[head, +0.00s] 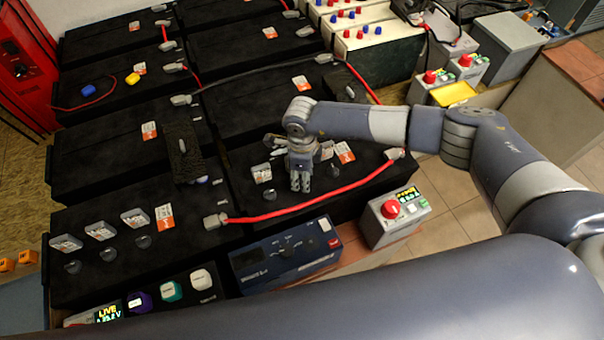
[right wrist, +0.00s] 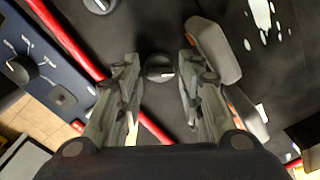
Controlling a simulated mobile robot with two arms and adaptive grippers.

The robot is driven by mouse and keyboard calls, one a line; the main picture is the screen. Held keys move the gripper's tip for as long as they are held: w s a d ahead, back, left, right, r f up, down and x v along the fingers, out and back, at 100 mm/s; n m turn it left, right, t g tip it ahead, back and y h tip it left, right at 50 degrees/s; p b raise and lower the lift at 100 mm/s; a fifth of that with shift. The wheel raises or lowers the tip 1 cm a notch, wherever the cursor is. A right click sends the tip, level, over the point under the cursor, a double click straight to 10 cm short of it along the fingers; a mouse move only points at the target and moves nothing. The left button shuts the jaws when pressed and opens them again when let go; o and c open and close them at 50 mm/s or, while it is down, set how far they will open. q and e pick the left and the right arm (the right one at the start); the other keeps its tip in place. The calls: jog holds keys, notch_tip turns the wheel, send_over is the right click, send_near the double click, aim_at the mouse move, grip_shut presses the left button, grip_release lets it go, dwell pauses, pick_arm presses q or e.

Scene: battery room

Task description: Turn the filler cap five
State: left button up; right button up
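In the head view, my right gripper (head: 300,188) points down over the front right black battery (head: 240,172). A small dark round filler cap (head: 270,196) shows left of it, with a grey tag (head: 262,173) behind. In the right wrist view, my right gripper (right wrist: 158,62) is open. Its two fingers stand on either side of a dark round cap with a light mark (right wrist: 160,68), and gaps show on both sides. The numbers on the tags are not readable, so I cannot tell which cap is five. My left gripper is not in view.
A red cable (head: 310,205) runs along the battery's front edge, close to my right gripper. A blue meter box (head: 285,257) and a grey box with a red button (head: 396,218) stand in front. Several more caps and tags (head: 98,230) sit on the left battery.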

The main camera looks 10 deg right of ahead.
jog(key=c, duration=0.8)
jog(key=shift+o, duration=0.2)
jog(key=shift+m, duration=0.4)
jog(key=m+b, duration=0.1)
jog(key=m, duration=0.3)
jog(key=shift+m+b, duration=0.3)
jog(key=m, duration=0.6)
jog(key=shift+b, duration=0.4)
